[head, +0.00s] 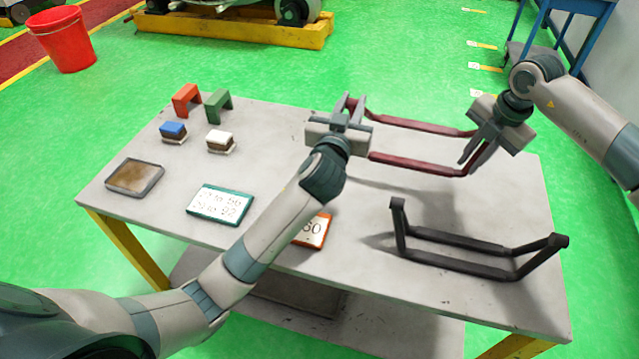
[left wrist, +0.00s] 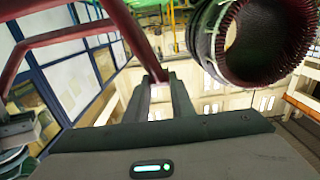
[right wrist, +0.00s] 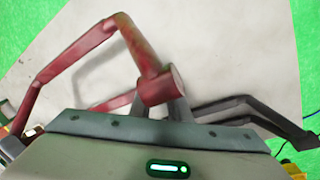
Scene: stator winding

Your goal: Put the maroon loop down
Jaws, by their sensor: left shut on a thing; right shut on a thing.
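The maroon loop (head: 425,164) is a long bar frame held level above the right back part of the table (head: 300,125), apart from its top; a shadow lies below it. My left gripper (head: 352,107) is shut on its left end. My right gripper (head: 478,150) is shut on its right end. In the left wrist view the loop (left wrist: 75,33) runs up from between the fingers (left wrist: 160,90). In the right wrist view the loop (right wrist: 75,55) ends in a thick knob at the fingers (right wrist: 165,105). The fingertips are partly hidden by the loop.
A black loop (head: 470,255) stands on the table at front right. Orange (head: 187,100) and green (head: 219,104) brackets, two brushes, a tray (head: 135,178) and a teal-edged sign (head: 220,204) lie at left. An orange sign (head: 315,232) is partly behind my left arm. A stator ring (left wrist: 255,45) shows in the left wrist view.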

